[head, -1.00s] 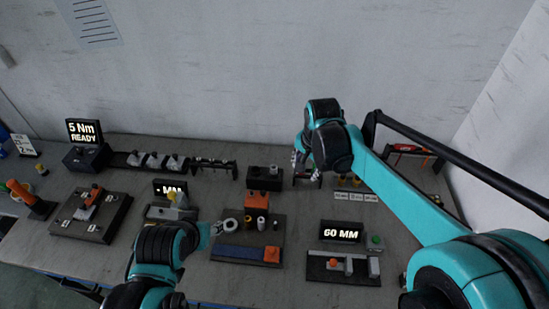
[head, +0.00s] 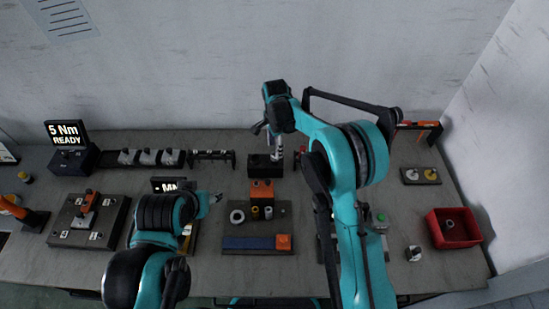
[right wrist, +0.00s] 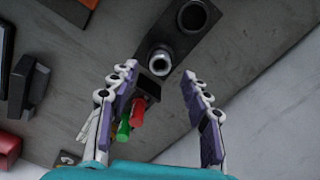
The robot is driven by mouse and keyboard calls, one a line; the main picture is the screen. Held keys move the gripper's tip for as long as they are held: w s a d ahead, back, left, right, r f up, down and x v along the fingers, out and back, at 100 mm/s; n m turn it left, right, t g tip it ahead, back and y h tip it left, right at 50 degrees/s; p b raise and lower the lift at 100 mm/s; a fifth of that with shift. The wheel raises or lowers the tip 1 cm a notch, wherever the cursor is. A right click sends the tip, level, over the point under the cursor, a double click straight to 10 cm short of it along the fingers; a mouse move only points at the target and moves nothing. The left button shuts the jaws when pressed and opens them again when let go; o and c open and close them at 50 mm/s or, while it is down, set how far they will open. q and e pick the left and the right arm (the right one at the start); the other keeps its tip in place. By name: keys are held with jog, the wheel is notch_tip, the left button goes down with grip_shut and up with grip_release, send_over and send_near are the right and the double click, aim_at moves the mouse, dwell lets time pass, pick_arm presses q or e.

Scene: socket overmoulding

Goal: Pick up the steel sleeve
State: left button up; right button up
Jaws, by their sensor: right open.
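In the right wrist view a bright steel sleeve (right wrist: 160,62) stands on end at a dark block (right wrist: 172,40), its round opening facing the camera. A darker ring-shaped opening (right wrist: 192,16) is at the block's far end. My right gripper (right wrist: 158,82) is open and empty; its two fingers lie on either side of the sleeve's line, apart from it. In the head view the right gripper (head: 277,148) is over the dark block (head: 262,168) at the back; the sleeve cannot be told apart there. My left gripper (head: 217,198) is near the middle, its jaws too small to judge.
Red and green handles (right wrist: 130,120) show beneath the right gripper in its wrist view. In the head view, a fixture plate (head: 230,243) with an orange block is in front. A red bin (head: 435,232) is at right. A small rack (head: 213,155) stands left of the block.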

aim_at(275, 158)
notch_tip(275, 158, down, 4)
jog(key=shift+d+r, duration=0.1)
jog(key=shift+r, duration=0.1)
jog(key=c, duration=1.1)
jog(key=shift+r, duration=0.15)
